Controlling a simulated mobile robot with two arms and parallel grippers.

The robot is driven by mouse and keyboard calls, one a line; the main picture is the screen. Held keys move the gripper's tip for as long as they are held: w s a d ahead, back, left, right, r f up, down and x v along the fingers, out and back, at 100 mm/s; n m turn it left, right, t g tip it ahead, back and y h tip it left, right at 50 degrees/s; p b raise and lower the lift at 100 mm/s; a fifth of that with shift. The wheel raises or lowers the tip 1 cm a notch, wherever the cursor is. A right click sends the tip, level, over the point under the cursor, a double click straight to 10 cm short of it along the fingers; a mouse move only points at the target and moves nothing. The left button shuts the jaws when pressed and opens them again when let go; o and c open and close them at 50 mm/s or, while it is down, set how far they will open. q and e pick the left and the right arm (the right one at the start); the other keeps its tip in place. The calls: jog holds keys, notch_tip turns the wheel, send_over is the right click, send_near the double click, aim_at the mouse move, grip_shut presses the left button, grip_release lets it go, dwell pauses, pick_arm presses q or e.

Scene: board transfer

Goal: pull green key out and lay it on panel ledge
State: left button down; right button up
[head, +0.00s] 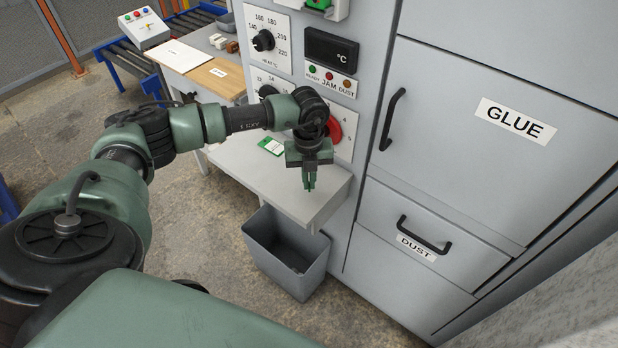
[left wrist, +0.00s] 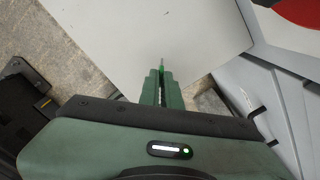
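My left gripper (head: 309,184) hangs fingers-down over the grey panel ledge (head: 258,178), near the ledge's right end. In the left wrist view its fingers (left wrist: 161,84) are close together, with a small bright green piece and a thin grey tip between them. This looks like the green key (left wrist: 161,70), held clear of its switch. The pale ledge (left wrist: 130,35) lies beyond the tip; I cannot tell the exact gap. In the head view the fingers mostly hide the key. My right gripper is in neither view.
A red knob (head: 335,130) sits on the panel behind. A grey bin (head: 285,262) stands below the ledge. The GLUE door (head: 450,140) and DUST drawer (head: 435,232) have protruding handles.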

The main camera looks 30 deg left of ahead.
pick_arm(q)
jog(key=shift+f, duration=0.1)
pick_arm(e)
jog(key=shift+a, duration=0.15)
pick_arm(q)
jog(key=c, duration=1.5)
grip_release()
jog(key=shift+c, duration=0.2)
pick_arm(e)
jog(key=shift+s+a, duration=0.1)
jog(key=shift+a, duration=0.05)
